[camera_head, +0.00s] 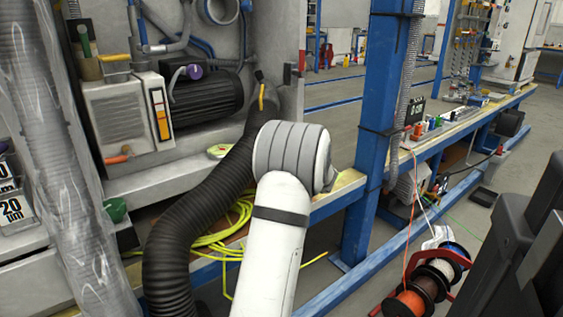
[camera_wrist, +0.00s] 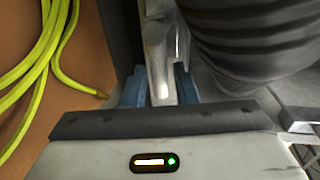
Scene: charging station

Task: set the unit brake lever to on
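In the wrist view my gripper (camera_wrist: 160,88) has two blue fingers, one on each side of a pale grey, upright bar-like part (camera_wrist: 160,65). The bar's rounded lower end lies between the fingers, and narrow gaps seem to show beside it. This part may be the brake lever, but no label or on/off mark shows. In the head view my white arm hides the gripper and whatever is at it. I cannot make out the brake lever for sure in the head view, nor its setting.
A thick black corrugated hose (camera_head: 196,215) runs close beside my arm and also fills the upper right of the wrist view (camera_wrist: 255,35). Yellow cable (camera_head: 205,245) lies coiled near it. A blue post (camera_head: 378,120) stands right of the arm. Cable reels (camera_head: 425,280) sit at lower right.

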